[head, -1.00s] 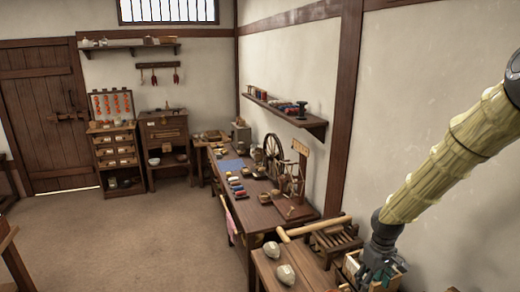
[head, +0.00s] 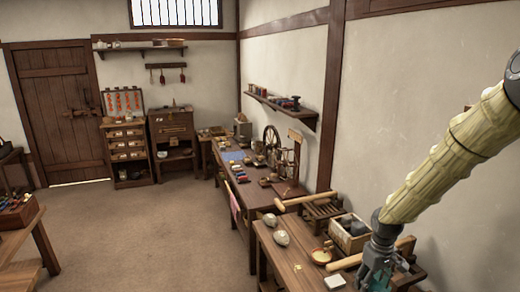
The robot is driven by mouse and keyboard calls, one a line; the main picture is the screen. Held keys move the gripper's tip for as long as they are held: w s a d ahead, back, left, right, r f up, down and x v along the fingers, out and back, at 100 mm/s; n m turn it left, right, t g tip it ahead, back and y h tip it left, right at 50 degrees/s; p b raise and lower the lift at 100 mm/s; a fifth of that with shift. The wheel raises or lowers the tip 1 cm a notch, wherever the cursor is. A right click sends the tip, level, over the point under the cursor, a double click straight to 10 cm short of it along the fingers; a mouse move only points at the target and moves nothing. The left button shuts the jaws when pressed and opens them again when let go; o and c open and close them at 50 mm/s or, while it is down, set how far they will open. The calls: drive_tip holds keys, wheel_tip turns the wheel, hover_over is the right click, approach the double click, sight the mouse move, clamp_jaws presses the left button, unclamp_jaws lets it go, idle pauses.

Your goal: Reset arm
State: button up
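My arm, in a pale yellow-green sleeve (head: 446,160), comes in from the right edge of the head view and slopes down to the left. My gripper (head: 376,278) is at its lower end, pointing down over the right part of the near wooden table (head: 290,262). Its fingers are dark and cut by the bottom edge. A teal, glassy patch shows around the fingers; I cannot tell whether it is held or stands behind them. The finger opening is not clear.
On the near table are two pale stones (head: 282,238), a small bowl (head: 321,256), a wooden box with dark lumps (head: 350,232) and a wooden roller (head: 307,202). A long bench with a spinning wheel (head: 272,145) stands beyond. The floor (head: 150,225) at left is open.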

drive_tip(key=s+a+f+m+y+b, duration=0.1)
drive_tip(key=s+a+f+b, duration=0.3)
drive_tip(key=s+f, duration=0.6)
drive_tip(key=s+a+f+m+b, duration=0.1)
drive_tip(key=s+a+f, duration=0.4)
drive_tip(key=f, duration=0.8)
drive_tip(key=s+f+b, duration=0.2)
drive_tip(key=s+f, duration=0.2)
drive_tip(key=s, duration=0.3)
drive_tip(key=s+a+f+m+b, duration=0.1)
drive_tip(key=s+f+b, duration=0.1)
drive_tip(key=s+f, duration=0.3)
drive_tip(key=s+a+f+m+h+b, duration=0.1)
drive_tip(key=s+f, duration=0.4)
drive_tip(key=s, duration=0.6)
drive_tip(key=shift+s+a+b, duration=0.15)
drive_tip(key=shift+s+b, duration=0.05)
drive_tip(key=shift+b, duration=0.25)
